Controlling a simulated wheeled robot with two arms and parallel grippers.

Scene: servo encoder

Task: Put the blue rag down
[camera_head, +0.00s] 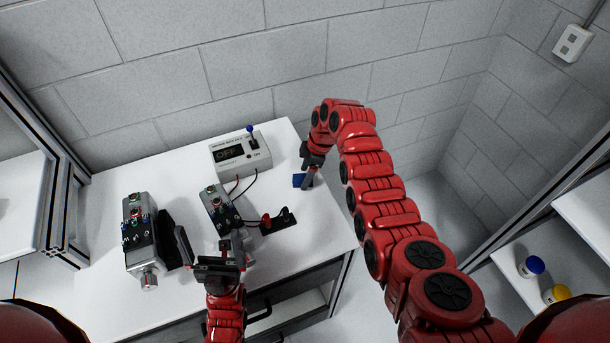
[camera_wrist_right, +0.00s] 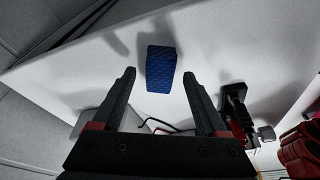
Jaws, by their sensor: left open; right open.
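The blue rag (camera_head: 299,180) lies on the white table near its right edge in the head view. In the right wrist view the blue rag (camera_wrist_right: 161,69) shows as a small folded block on the white surface, ahead of and between the fingertips, with clear space on both sides. My right gripper (camera_head: 309,180) is beside the rag and points down. In the wrist view its two fingers (camera_wrist_right: 161,85) are apart with nothing between them. My left gripper (camera_head: 213,240) is over the front of the table, by a grey servo unit, open.
A control box (camera_head: 240,155) reading OFF stands at the table's back. Two grey servo devices, one at the left (camera_head: 139,235) and one in the middle (camera_head: 214,204), stand on the table (camera_head: 110,195). Cables cross the middle.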

